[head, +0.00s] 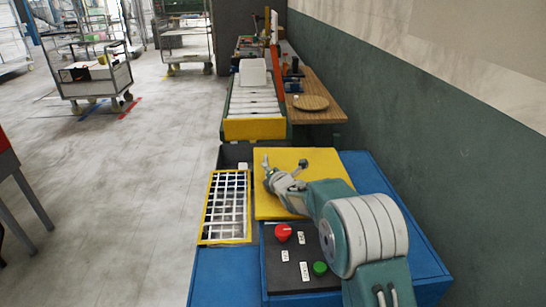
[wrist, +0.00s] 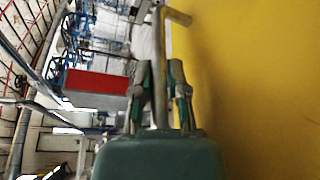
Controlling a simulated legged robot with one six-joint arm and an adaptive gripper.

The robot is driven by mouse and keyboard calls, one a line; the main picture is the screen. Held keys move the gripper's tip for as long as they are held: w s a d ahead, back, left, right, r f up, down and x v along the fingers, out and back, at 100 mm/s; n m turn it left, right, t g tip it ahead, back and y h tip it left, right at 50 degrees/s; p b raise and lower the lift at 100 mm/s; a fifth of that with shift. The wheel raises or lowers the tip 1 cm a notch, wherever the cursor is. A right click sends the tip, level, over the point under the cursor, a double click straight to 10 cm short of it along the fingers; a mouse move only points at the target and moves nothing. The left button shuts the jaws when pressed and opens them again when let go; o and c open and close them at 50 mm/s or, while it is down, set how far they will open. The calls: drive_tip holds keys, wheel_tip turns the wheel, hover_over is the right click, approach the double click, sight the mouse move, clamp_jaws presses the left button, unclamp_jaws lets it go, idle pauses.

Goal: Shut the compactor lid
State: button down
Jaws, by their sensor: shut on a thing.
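The compactor lid is the yellow panel (head: 325,160) on the blue machine in the head view. It also fills the right side of the wrist view (wrist: 255,90). I cannot tell its exact angle. My gripper (head: 270,170) is at the left part of the lid, and my arm covers the lid's lower right. In the wrist view my gripper (wrist: 161,80) is shut on a bent metal handle (wrist: 160,35) beside the yellow face. The fingers lie on either side of the bar, and its bent end reaches toward the lid.
A dark control panel (head: 287,278) with a red knob (head: 283,232) and a green button (head: 320,268) is in front of the lid. A yellow-framed grid (head: 226,205) lies left. A green wall (head: 440,120) stands right. Open floor (head: 130,190) is at left.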

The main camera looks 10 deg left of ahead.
drive_tip(key=shift+s+a+f, duration=0.1)
drive_tip(key=shift+a+f, duration=0.15)
drive_tip(key=shift+f, duration=0.8)
drive_tip(key=shift+f, duration=0.2)
drive_tip(key=c, duration=0.9)
unclamp_jaws()
drive_tip(key=shift+o, duration=1.3)
drive_tip(key=shift+a+f, duration=0.1)
drive_tip(key=shift+a, duration=0.05)
drive_tip(key=shift+s+d+r, duration=0.3)
drive_tip(key=shift+s+d, duration=0.05)
drive_tip(key=shift+d, duration=0.05)
drive_tip(key=v, duration=1)
drive_tip(key=shift+s+d+f, duration=0.15)
drive_tip(key=shift+s+d, duration=0.1)
drive_tip(key=shift+s, duration=0.1)
